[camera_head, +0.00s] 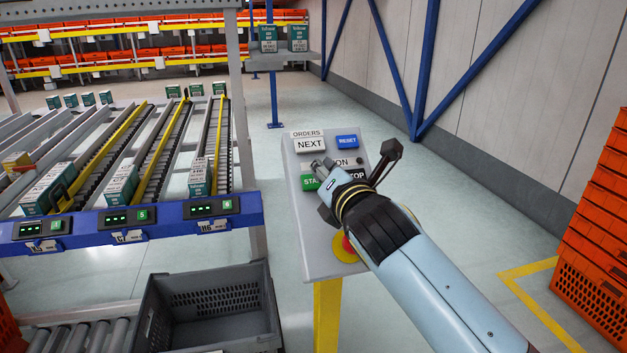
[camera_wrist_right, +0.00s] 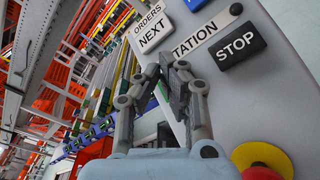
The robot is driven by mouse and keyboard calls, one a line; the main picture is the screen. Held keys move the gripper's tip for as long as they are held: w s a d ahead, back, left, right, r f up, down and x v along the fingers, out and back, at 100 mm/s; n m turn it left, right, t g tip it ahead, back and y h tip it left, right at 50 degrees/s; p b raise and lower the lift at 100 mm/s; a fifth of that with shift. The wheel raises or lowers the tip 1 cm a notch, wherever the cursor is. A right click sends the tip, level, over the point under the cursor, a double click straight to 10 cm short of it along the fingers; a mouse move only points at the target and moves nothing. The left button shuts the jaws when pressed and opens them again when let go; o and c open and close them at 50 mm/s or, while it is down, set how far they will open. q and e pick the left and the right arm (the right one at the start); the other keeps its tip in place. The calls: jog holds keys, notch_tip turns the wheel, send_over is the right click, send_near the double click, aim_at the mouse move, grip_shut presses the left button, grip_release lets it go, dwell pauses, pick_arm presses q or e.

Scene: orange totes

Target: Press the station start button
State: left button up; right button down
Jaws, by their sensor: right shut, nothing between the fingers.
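The sloped grey control panel (camera_head: 315,245) stands on a yellow post right of the flow racks. Its green START button (camera_head: 309,183) shows only its left part, lettered "STA"; my right gripper covers the rest. My right gripper (camera_head: 320,167) is over the panel, its fingertips just above the START button in the picture. In the wrist view the fingers (camera_wrist_right: 173,68) are together and empty, in front of the panel. Whether they touch it I cannot tell. My left gripper is in neither view.
On the panel are the white NEXT button (camera_head: 310,145), the blue RESET button (camera_head: 346,141), the black STOP button (camera_wrist_right: 236,46) and a red emergency stop on yellow (camera_wrist_right: 262,158). A grey tote (camera_head: 210,308) is at lower left, orange crates (camera_head: 597,235) at right.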

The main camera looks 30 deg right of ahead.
jog(key=shift+f, duration=0.1)
dwell(0.4)
jog(key=shift+w+f, duration=0.25)
jog(key=shift+w, duration=0.05)
